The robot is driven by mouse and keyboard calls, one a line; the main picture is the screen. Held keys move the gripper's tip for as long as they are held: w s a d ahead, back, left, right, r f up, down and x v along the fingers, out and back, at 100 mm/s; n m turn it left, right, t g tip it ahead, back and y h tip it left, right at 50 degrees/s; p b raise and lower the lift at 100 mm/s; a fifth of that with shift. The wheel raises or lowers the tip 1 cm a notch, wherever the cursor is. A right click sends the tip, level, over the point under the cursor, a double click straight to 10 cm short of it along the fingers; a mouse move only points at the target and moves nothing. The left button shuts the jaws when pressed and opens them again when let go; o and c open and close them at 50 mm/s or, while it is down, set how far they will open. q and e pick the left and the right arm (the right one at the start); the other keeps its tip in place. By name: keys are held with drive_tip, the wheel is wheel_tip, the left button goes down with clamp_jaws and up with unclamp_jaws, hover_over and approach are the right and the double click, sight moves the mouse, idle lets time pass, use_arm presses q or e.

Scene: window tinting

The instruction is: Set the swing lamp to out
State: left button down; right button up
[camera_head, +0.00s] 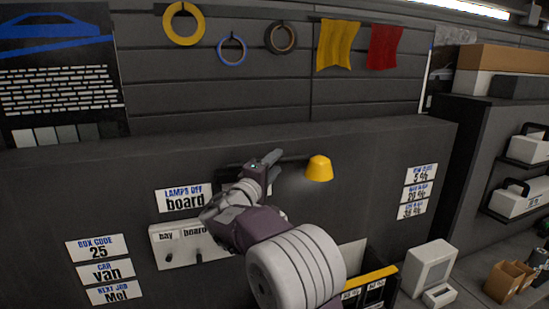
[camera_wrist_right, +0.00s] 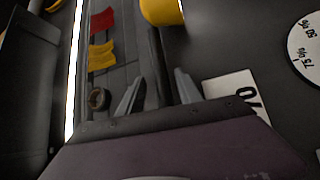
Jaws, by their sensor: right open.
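The swing lamp has a yellow shade (camera_head: 319,168) on a dark arm, and it stands out from the grey board right of the "LAMPS OFF board" card. Light falls on the board below the shade. In the right wrist view the yellow shade (camera_wrist_right: 162,10) is at the top, and the dark lamp arm (camera_wrist_right: 157,65) runs down between my two fingers. My right gripper (camera_head: 270,160) is open at the lamp arm, left of the shade; its fingers also show in the wrist view (camera_wrist_right: 158,92). I cannot tell whether they touch the arm. My left gripper is out of view.
A white switch panel (camera_head: 180,247) marked bay and board is below the "LAMPS OFF board" card (camera_head: 184,198). Cards (camera_head: 419,190) with percentages hang right of the lamp. A yellow-edged black bin (camera_head: 372,285) and a white box (camera_head: 429,267) stand below. The board right of the shade is clear.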

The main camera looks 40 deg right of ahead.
drive_tip(key=shift+w+f, duration=0.1)
drive_tip(key=shift+w, duration=0.05)
drive_tip(key=shift+c, duration=1.2)
clamp_jaws()
drive_tip(key=shift+f, duration=0.2)
